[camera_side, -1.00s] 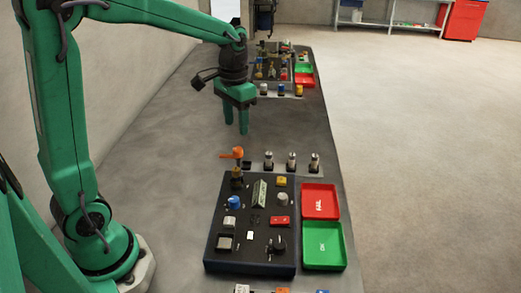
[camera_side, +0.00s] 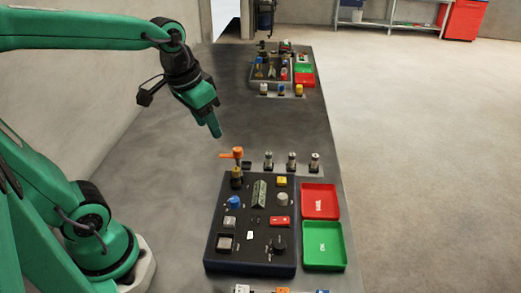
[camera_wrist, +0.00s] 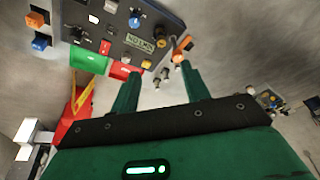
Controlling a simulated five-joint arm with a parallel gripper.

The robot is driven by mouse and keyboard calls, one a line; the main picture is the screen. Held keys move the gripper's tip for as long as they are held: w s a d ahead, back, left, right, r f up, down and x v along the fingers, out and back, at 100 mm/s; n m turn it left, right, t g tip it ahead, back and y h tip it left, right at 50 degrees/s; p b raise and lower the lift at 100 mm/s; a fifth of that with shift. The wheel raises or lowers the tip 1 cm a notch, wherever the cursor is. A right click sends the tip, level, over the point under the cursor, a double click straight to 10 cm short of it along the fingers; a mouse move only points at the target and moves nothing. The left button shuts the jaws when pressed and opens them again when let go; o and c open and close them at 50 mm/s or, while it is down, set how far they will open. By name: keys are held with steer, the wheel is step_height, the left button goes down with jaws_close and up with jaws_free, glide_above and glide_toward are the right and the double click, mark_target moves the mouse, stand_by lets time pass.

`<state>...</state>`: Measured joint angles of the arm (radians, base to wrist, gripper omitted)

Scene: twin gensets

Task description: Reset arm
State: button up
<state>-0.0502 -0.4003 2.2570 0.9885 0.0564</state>
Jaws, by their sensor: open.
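My green gripper (camera_side: 213,125) hangs above the grey table (camera_side: 160,165), behind the near control panel (camera_side: 250,258) and to the left of the far one. In the wrist view my gripper (camera_wrist: 158,80) shows two spread fingers with nothing between them. The near panel, dark with an orange-handled valve (camera_side: 236,154), a blue knob (camera_side: 234,202), a yellow button (camera_side: 282,181) and a red switch (camera_side: 280,221), also shows at the top of the wrist view (camera_wrist: 165,12). My gripper is apart from it.
A red tray (camera_side: 320,202) and a green tray (camera_side: 323,245) lie right of the near panel. Several small metal cylinders (camera_side: 291,160) stand behind it. A second panel (camera_side: 270,73) sits at the far end. The table between the panels is mostly clear.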

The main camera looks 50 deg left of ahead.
steer(key=s+d+t, duration=0.1)
steer(key=s+t, duration=0.1)
steer(key=s, duration=0.4)
steer(key=shift+s+d+f, duration=0.15)
steer(key=shift+d+f, duration=0.05)
steer(key=shift+f, duration=0.05)
